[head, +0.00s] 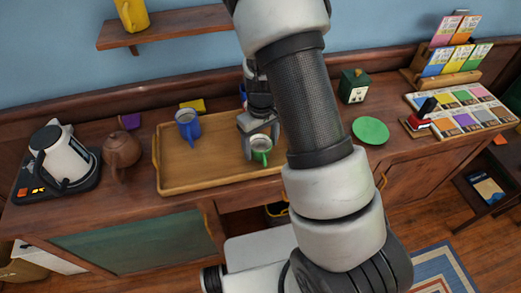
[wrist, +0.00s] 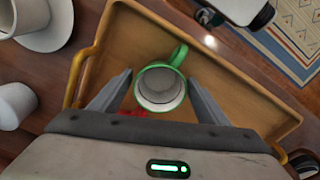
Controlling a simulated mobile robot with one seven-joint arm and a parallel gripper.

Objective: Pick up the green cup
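The green cup (head: 260,147) stands upright on the wooden tray (head: 185,178), toward the tray's right side. Its green handle points to the front in the head view. In the wrist view the cup (wrist: 160,88) shows from above, with a pale, empty inside. My gripper (wrist: 163,92) is open, with one finger on each side of the cup. I cannot tell whether either finger touches it. In the head view my gripper (head: 258,130) is over the cup from behind, and my arm hides part of the tray's right end.
A brown teapot (head: 121,150) and a white kettle (head: 62,155) stand farther left. A green disc (head: 370,130), a dark green box (head: 353,86) and a rack of colored packets (head: 455,62) are on the right.

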